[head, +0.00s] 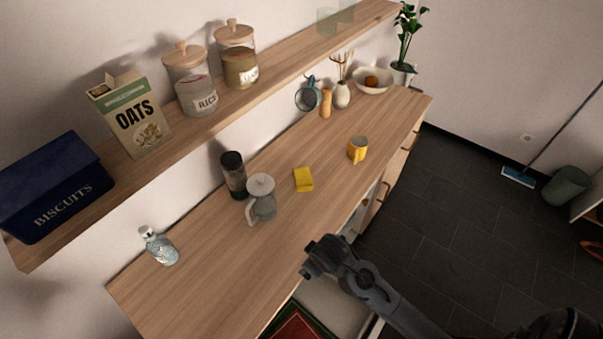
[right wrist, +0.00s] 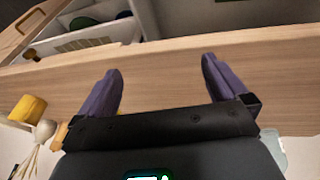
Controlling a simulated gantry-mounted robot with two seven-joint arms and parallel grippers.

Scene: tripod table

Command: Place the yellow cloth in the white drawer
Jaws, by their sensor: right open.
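The yellow cloth (head: 303,180) is a small folded piece lying flat on the wooden counter (head: 215,262), between the grey lidded jug and the yellow mug. My right gripper (head: 312,258) is over the counter's front edge, nearer the camera than the cloth and apart from it. In the right wrist view its two fingers (right wrist: 162,68) are spread with nothing between them. A white open drawer (head: 338,302) shows below the counter edge, partly hidden by my right arm. A white-walled compartment (right wrist: 112,31) also shows in the right wrist view. My left gripper is in neither view.
A grey jug (head: 262,198), dark grinder (head: 234,174) and glass bottle (head: 160,246) stand left of the cloth. A yellow mug (head: 357,149) stands right of it. A shelf (head: 205,128) with jars overhangs the back. Bare counter lies between cloth and front edge.

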